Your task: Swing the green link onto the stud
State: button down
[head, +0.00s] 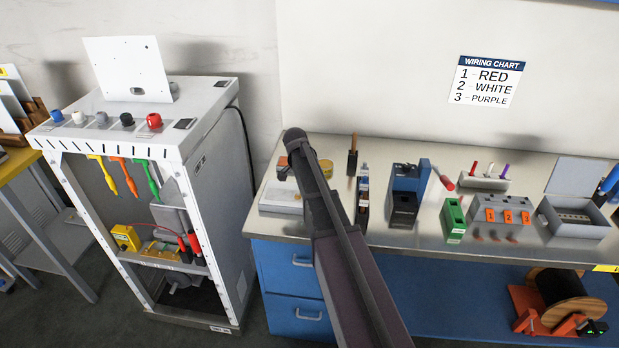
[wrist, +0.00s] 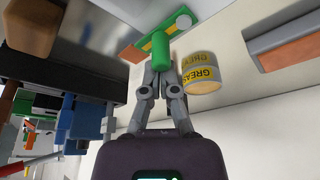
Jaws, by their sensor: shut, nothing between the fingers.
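In the wrist view, the green link (wrist: 175,28) is a flat bar beyond my fingertips, with an upright green cylindrical knob (wrist: 160,48) on it. A pale round disc (wrist: 183,22) shows at the link's far right end; I cannot tell whether it is the stud or the pivot. My gripper (wrist: 161,70) is shut and empty. Its fingertips are at the knob's near end; I cannot tell whether they touch it. In the head view my arm hides the gripper and the link.
A grease tin (wrist: 202,80) stands close to the right of my fingers. A blue-and-black device (head: 405,190), a green box (head: 453,218) and a grey block with orange switches (head: 500,215) stand farther right on the bench. A white cabinet (head: 215,150) with hanging coloured handles stands left.

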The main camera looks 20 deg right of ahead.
jog(key=shift+w, duration=0.15)
dwell(0.3)
jog(key=shift+w, duration=0.65)
jog(key=shift+d, duration=0.1)
jog(key=shift+w+d, duration=1.3)
jog(key=shift+d, duration=0.25)
jog(key=s+p+v, duration=0.1)
jog(key=p+v, duration=0.8)
jog(key=v, duration=0.1)
jog(key=shift+d, duration=0.2)
